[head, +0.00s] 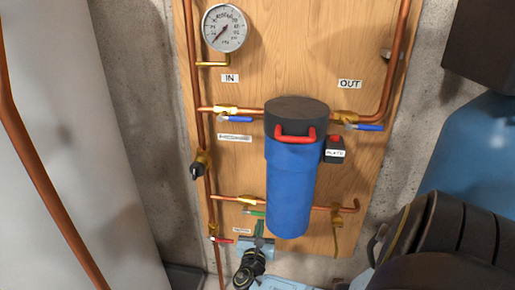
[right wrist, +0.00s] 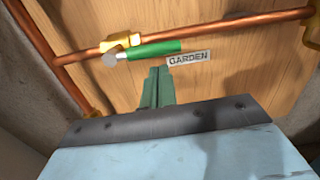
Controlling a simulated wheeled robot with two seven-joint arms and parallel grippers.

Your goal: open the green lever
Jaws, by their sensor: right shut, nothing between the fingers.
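The green lever (head: 254,213) sits on a brass valve on the lower copper pipe, left of the blue filter housing. In the right wrist view the green lever (right wrist: 154,48) extends right from its brass valve (right wrist: 121,41), roughly along the pipe. My right gripper (head: 260,229) is just below the lever in the head view. In the right wrist view its fingers (right wrist: 158,74) are shut together with nothing between them. Their tips point up at the lever's underside; I cannot tell whether they touch it. My left gripper is out of view.
A GARDEN label (right wrist: 188,58) is right of the fingers. The blue filter housing (head: 290,185) stands close right of the gripper. A red lever (head: 222,240) is lower left. Blue levers (head: 236,119) are higher on the wooden board (head: 285,60). A vertical copper pipe (head: 203,135) runs left.

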